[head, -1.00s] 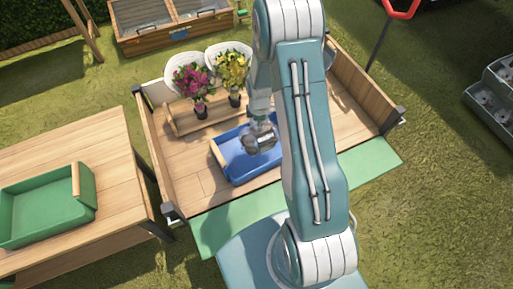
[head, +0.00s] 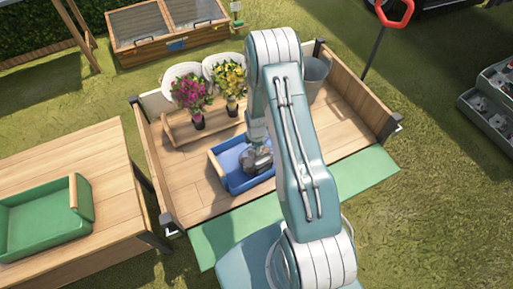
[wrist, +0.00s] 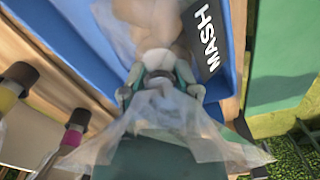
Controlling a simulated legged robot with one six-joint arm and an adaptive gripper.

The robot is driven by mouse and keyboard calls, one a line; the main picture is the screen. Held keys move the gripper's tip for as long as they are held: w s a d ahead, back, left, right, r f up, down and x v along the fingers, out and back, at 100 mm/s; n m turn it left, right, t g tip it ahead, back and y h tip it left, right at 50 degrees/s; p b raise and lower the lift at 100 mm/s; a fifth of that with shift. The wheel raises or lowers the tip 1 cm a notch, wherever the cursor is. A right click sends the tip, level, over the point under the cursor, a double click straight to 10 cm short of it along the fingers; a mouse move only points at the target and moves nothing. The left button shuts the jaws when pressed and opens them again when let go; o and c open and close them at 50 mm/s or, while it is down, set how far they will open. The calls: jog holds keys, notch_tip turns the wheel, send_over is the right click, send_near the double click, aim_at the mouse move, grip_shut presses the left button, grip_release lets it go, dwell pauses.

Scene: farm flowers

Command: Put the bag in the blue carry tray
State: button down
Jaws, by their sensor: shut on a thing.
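The blue carry tray (head: 229,178) lies on the wooden cart bed, with its right part hidden behind my arm. My gripper (head: 257,157) is over the tray's right half. It is shut on the bag, a clear crinkled plastic bag that shows in the wrist view (wrist: 210,142) between and around the fingers (wrist: 160,84). In the head view the bag is a small greyish shape, mostly hidden by the gripper. In the wrist view the tray's blue wall with white lettering (wrist: 225,75) is close beside the bag. I cannot tell whether the bag touches the tray floor.
Pink flowers (head: 191,91) and yellow flowers (head: 229,80) stand in a wooden holder behind the tray. A grey bucket (head: 314,78) is at the cart's back right. A green tray (head: 45,218) sits on the left table. Cart walls (head: 155,165) edge the bed.

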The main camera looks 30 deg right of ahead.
jog(key=shift+d, duration=0.1)
jog(key=shift+c, duration=1.6)
grip_release()
jog(key=shift+f, duration=0.1)
notch_tip(320, 180, up, 12)
jog(key=shift+r, duration=0.1)
jog(key=s+a+r+m+t, duration=0.1)
jog(key=s+a+r+m, duration=0.1)
jog(key=r, duration=0.6)
jog(key=s+a+r+m+t, duration=0.1)
jog(key=a+r+m, duration=0.1)
jog(key=r, duration=0.5)
jog(key=s+a+r+m+t, duration=0.1)
jog(key=s+a+r+m, duration=0.15)
jog(key=r, duration=0.55)
jog(key=s+a+r+m+t, duration=0.1)
jog(key=s+r+m, duration=0.3)
jog(key=s, duration=0.4)
jog(key=s+a+r+m+t, duration=0.1)
jog(key=s+a+r+m, duration=0.1)
jog(key=s+r+m, duration=0.2)
jog(key=s+r, duration=0.3)
jog(key=s, duration=0.1)
jog(key=shift+s+a+r+t, duration=0.25)
jog(key=shift+s+a+t, duration=0.05)
jog(key=shift+a, duration=0.1)
